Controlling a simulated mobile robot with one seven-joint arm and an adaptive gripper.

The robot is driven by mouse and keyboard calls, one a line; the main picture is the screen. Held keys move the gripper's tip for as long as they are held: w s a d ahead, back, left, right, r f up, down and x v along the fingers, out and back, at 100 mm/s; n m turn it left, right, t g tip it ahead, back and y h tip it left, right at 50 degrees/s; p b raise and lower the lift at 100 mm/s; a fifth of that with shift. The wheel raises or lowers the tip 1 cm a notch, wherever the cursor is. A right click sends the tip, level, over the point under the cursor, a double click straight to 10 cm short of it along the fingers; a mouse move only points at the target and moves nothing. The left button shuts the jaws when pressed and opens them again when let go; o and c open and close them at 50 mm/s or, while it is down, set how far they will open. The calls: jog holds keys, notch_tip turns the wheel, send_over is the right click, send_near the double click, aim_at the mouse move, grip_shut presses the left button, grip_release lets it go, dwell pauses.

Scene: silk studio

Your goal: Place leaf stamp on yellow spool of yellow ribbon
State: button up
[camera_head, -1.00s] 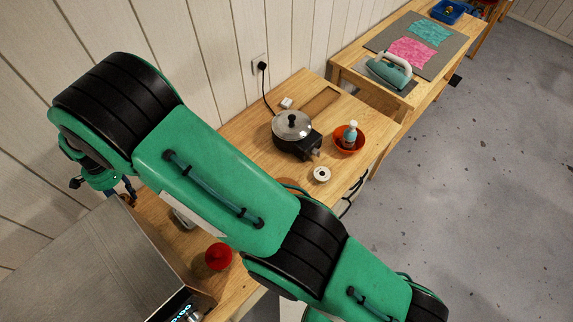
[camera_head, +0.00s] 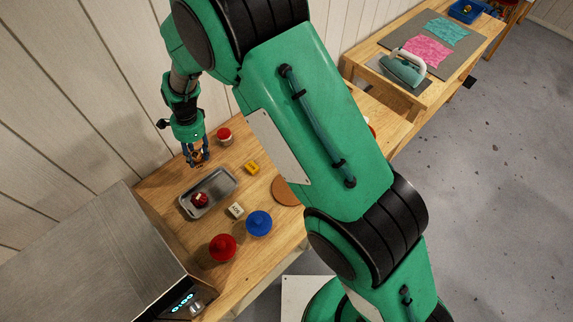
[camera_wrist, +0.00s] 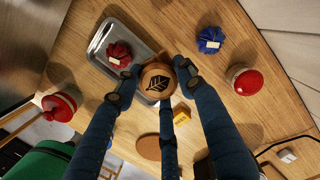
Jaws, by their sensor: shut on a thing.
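My gripper (camera_head: 198,158) hangs above the wooden table, near the far edge of the metal tray. In the wrist view its dark blue fingers (camera_wrist: 159,84) are shut around the leaf stamp (camera_wrist: 157,80), a round wooden piece whose face shows a dark leaf. No ribbon spool is clearly visible.
The metal tray (camera_head: 186,206) holds a red bundle. Another red-lidded thing (camera_head: 224,136) is behind. A steel appliance (camera_head: 85,255) borders the left.

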jog(key=d+m+b, duration=0.1)
jog(key=d+m, duration=0.6)
jog(key=d, duration=2.1)
jog(key=shift+w+d+t+b, duration=0.15)
jog(key=shift+d+t+b, duration=0.1)
jog(key=shift+t+b, duration=0.05)
jog(key=s+d+m, duration=0.1)
jog(key=d, duration=0.3)
jog(key=s+d+m, duration=0.1)
jog(key=s+d, duration=0.1)
jog(key=d, duration=0.2)
jog(key=s+d+f+m, duration=0.1)
jog(key=s+d, duration=0.1)
jog(key=d, duration=0.1)
jog(key=shift+s+d+t+b, duration=0.1)
jog(key=shift+d+t+b, duration=0.2)
jog(key=shift+d+b, duration=0.1)
jog(key=s+d+m, duration=0.1)
jog(key=s+d, duration=0.2)
jog(key=s+d+f+m, duration=0.1)
jog(key=s+d+m, duration=0.1)
jog(key=s+d, duration=0.1)
jog(key=s+d+m+b, duration=0.1)
jog(key=s+d, duration=0.2)
jog(key=d, duration=0.1)
jog(key=shift+d+f, duration=0.15)
jog(key=shift+f, duration=0.25)
jog(key=shift+w, duration=0.15)
